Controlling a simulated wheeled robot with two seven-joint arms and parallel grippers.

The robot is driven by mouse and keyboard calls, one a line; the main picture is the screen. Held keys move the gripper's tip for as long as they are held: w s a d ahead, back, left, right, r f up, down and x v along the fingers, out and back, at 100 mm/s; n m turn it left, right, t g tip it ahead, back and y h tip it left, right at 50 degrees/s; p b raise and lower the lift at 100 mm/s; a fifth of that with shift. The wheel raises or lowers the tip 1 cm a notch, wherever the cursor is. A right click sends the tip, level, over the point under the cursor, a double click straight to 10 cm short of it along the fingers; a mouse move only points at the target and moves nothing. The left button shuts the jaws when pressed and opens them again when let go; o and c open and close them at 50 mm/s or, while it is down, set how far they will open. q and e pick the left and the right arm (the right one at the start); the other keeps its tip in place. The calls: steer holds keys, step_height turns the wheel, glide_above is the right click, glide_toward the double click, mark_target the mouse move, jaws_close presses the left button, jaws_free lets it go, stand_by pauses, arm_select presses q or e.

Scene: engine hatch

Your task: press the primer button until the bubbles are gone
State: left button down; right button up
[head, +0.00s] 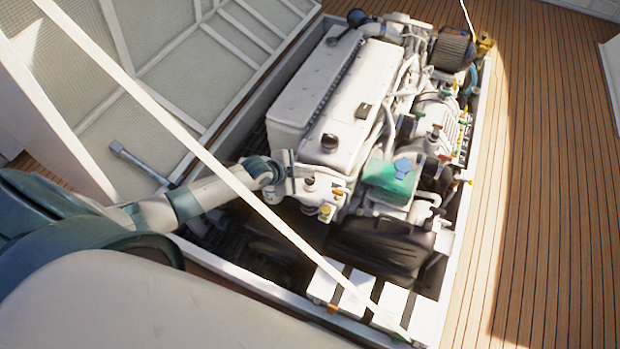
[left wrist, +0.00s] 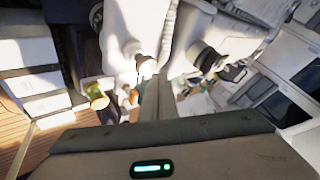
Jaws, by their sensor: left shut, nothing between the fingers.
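A white engine (head: 325,105) sits in the open hatch. My left gripper (head: 287,172) is at its near left corner, beside a cluster of small fittings with a dark-topped white one (head: 309,183) and a yellow-based one (head: 325,210). In the left wrist view the left gripper (left wrist: 155,85) has its fingers together with nothing between them. Their tips end close to a white housing with a dark round end (left wrist: 146,66); I cannot tell if they touch it. I cannot tell which fitting is the primer button, and no bubbles can be made out. My right gripper is not in view.
A green box with a blue cap (head: 390,180) is right of the fittings. A thin white strut (head: 215,165) crosses diagonally in front. The raised hatch lid (head: 150,95) is at upper left. White-and-black boxes (head: 345,290) lie at the near end. Wooden deck (head: 550,150) on the right is clear.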

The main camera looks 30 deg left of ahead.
arm_select(q)
steer(key=shift+f, duration=0.1)
stand_by(0.3)
steer(key=shift+f+b, duration=0.3)
stand_by(0.4)
